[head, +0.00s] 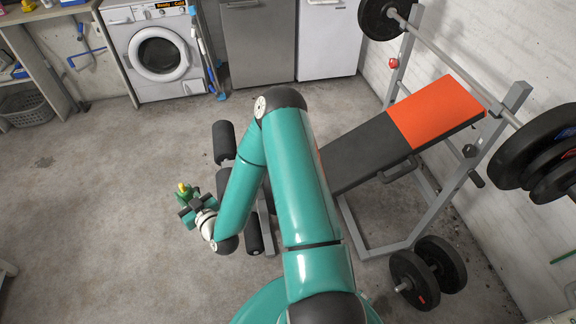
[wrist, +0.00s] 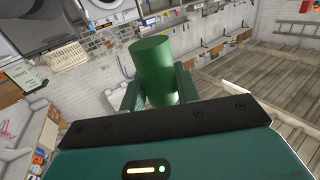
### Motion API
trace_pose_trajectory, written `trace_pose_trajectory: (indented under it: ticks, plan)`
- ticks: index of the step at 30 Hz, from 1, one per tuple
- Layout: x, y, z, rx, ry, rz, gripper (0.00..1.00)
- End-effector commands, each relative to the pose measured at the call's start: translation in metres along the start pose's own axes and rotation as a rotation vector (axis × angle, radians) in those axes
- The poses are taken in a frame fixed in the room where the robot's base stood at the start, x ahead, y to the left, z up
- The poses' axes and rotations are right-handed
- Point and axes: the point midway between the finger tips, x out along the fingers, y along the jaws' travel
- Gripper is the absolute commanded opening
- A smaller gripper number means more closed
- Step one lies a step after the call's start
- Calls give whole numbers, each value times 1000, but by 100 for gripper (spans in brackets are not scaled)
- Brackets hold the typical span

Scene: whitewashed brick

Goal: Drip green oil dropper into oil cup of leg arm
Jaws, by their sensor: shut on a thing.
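My gripper (head: 190,207) is at the left of my arm in the head view, above the bare floor. It is shut on the green oil dropper (head: 184,188), which shows a yellow top there. In the wrist view the dropper (wrist: 153,65) is a plain green cylinder between the two fingers (wrist: 160,92). The leg arm (head: 265,209) of the weight bench is a grey bar with black foam rollers, to the right of the gripper and apart from it. My arm covers part of it. I cannot make out the oil cup.
The bench (head: 360,150) has a black and orange pad. A barbell (head: 440,48) with black plates rests on its uprights, and more plates (head: 410,280) are low at the right. A washing machine (head: 158,50) stands at the back. The floor left of my gripper is clear.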

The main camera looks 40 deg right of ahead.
Motion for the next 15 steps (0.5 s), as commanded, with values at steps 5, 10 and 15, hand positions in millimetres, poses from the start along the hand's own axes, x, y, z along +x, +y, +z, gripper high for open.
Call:
trace_pose_trajectory:
  ticks: [5,10,15]
  plan:
    - [-4,45,11,0,1,63,5]
    - [-20,122,29,-2,5,167,5]
    - [-51,198,49,-3,8,273,5]
